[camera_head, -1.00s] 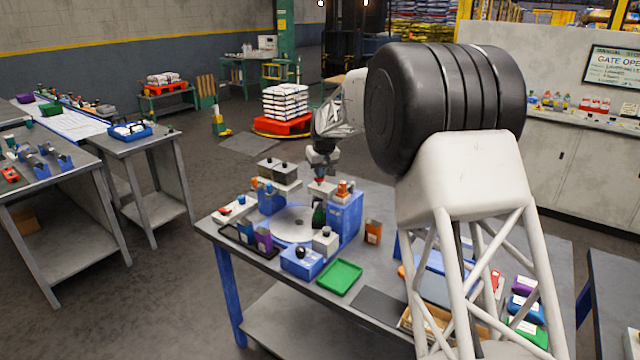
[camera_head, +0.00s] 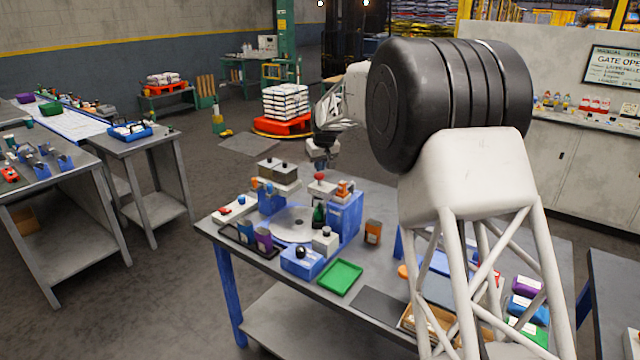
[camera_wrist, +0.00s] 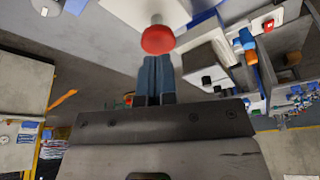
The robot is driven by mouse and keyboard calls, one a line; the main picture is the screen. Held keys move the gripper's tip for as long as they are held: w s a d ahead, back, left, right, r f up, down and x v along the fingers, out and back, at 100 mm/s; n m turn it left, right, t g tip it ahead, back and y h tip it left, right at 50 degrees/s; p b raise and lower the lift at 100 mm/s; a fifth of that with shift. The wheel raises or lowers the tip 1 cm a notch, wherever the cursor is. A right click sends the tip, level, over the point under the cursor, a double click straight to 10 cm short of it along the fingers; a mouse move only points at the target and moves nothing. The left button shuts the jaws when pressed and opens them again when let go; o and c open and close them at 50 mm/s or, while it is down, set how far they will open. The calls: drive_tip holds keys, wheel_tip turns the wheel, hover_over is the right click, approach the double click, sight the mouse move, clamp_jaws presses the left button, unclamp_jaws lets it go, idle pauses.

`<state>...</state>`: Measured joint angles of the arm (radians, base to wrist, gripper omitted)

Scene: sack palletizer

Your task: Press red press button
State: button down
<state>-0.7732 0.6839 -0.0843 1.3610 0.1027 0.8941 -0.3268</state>
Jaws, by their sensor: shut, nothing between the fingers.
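The red press button (camera_head: 319,177) is a red mushroom cap on a white top plate of the blue machine (camera_head: 345,215). It shows large in the wrist view (camera_wrist: 157,40), on a pale stem. My gripper (camera_head: 322,163) is just above the button in the head view, with a small gap between them. In the wrist view, my gripper's two blue-grey fingers (camera_wrist: 156,60) are together and empty, their tips close to the button's edge. From that view I cannot tell the exact distance.
A green tray (camera_head: 340,277) lies at the table's front. A smaller red button (camera_head: 225,211) sits on a white box at left.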

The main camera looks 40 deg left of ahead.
drive_tip(key=shift+r, duration=0.1)
wheel_tip(320, 180, up, 7)
idle(1.0)
drive_tip(key=shift+d, duration=0.1)
idle(0.4)
